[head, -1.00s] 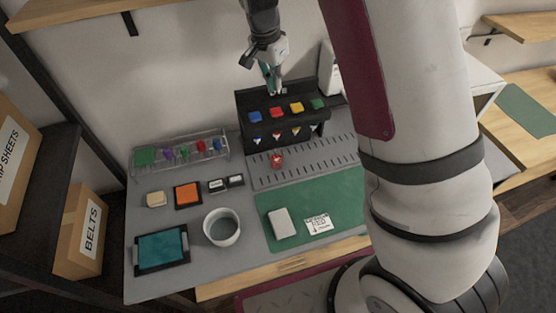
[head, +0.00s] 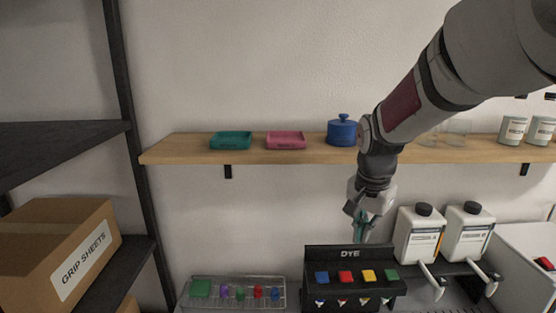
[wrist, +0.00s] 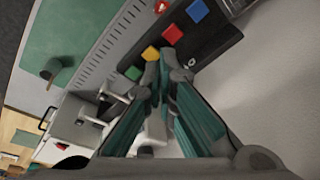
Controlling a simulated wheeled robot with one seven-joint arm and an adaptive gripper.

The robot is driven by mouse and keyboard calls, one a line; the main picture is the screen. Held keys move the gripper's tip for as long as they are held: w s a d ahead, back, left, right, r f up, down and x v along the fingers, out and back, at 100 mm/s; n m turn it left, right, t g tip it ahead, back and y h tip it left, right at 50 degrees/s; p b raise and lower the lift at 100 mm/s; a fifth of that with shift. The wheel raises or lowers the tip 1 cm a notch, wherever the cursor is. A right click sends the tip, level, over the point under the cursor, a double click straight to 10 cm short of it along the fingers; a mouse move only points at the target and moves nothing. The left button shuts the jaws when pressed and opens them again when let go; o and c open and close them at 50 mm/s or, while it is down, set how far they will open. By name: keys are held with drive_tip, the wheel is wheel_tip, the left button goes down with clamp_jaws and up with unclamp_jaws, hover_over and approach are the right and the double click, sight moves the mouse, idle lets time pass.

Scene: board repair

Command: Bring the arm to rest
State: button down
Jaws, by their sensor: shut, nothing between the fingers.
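My gripper (head: 362,233) points down just above the back of the black dye rack (head: 326,258) in the head view. In the wrist view my gripper (wrist: 158,58) has its teal-padded fingers together at the tips, with nothing between them. The rack's coloured buttons, blue, red, yellow and green, show beyond the fingertips. I cannot tell how close the tips are to the rack.
A shelf (head: 255,152) above holds a teal tray (head: 231,140), a pink tray (head: 286,140) and a blue lidded pot (head: 342,131). Two white bottles (head: 418,234) stand right of my gripper. A clear rack (head: 240,290) sits left. A box (head: 65,255) is far left.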

drive_tip(key=s+r+n+t+b, duration=0.1)
drive_tip(key=s+r+n, duration=0.3)
drive_tip(key=s, duration=0.7)
drive_tip(key=s+r+n+t, duration=0.2)
drive_tip(key=s+n, duration=0.3)
drive_tip(key=s, duration=0.7)
drive_tip(key=shift+s+r+y+b, duration=0.2)
drive_tip(key=shift+r+y+b, duration=0.15)
drive_tip(key=shift+r, duration=0.55)
